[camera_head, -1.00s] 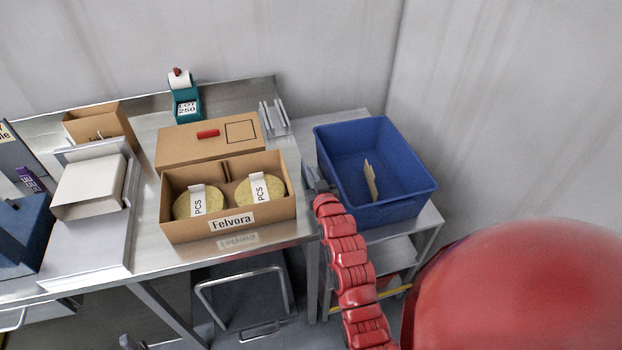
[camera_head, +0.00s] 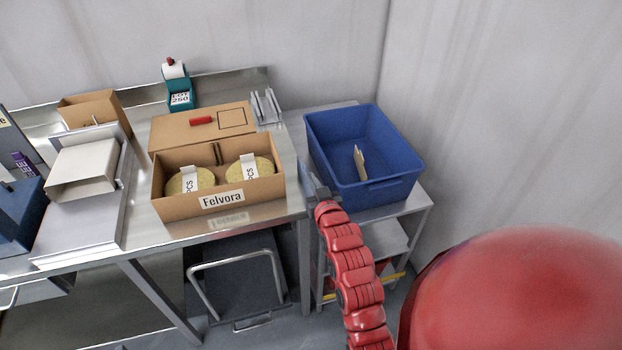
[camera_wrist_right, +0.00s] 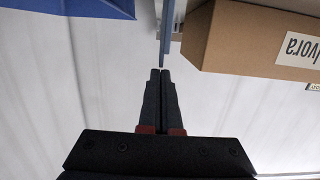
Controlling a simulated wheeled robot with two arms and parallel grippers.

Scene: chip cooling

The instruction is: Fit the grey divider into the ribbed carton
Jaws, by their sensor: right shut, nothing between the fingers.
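The ribbed carton (camera_head: 217,200), brown and marked Felvora, stands open on the steel table. Dark upright ribs (camera_head: 217,153) show on its inner back wall. Two round yellowish packs (camera_head: 190,182) with white PCS bands lie inside, left and right. A thin blue-grey piece (camera_head: 304,177), seen nearly edge-on at the table's right edge, may be the grey divider; it also shows in the wrist view (camera_wrist_right: 167,30). My right gripper (camera_head: 321,192) is shut and empty beside it, between carton and blue bin. In the wrist view its fingertips (camera_wrist_right: 160,71) are together, just short of that piece. My left gripper is out of view.
A blue bin (camera_head: 395,190) with a tan piece inside stands on a lower cart at right. A metal slotted rack (camera_head: 266,106) and a teal label dispenser (camera_head: 180,95) stand behind the carton. A white box (camera_head: 82,168) is at left.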

